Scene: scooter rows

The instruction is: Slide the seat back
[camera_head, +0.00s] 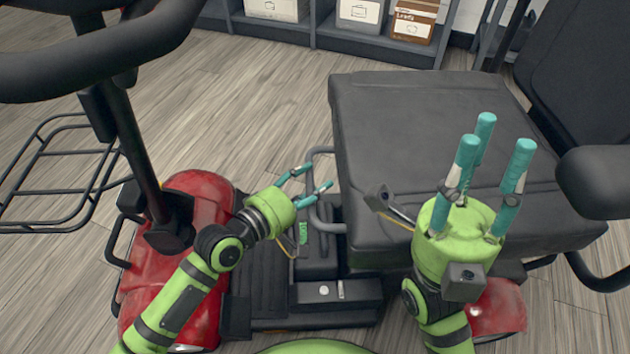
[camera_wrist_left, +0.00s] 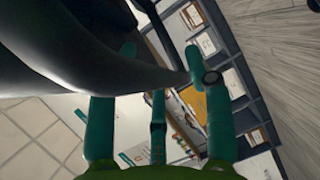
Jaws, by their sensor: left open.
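The scooter's seat (camera_head: 420,130) is a thick dark grey cushion, with its backrest (camera_head: 590,80) at the far right. In the left wrist view the teal fingers (camera_wrist_left: 150,90) are spread, with a dark grey surface crossing at the upper left. My right gripper (camera_head: 497,140) is open and empty over the seat, fingers pointing up.
The handlebar (camera_head: 100,65) and steering column (camera_head: 140,150) rise at the left, with a wire basket (camera_head: 60,170) beyond. An armrest (camera_head: 600,180) is at the right. A grey shelf (camera_head: 365,45) with boxes stands at the back. Floor is clear between.

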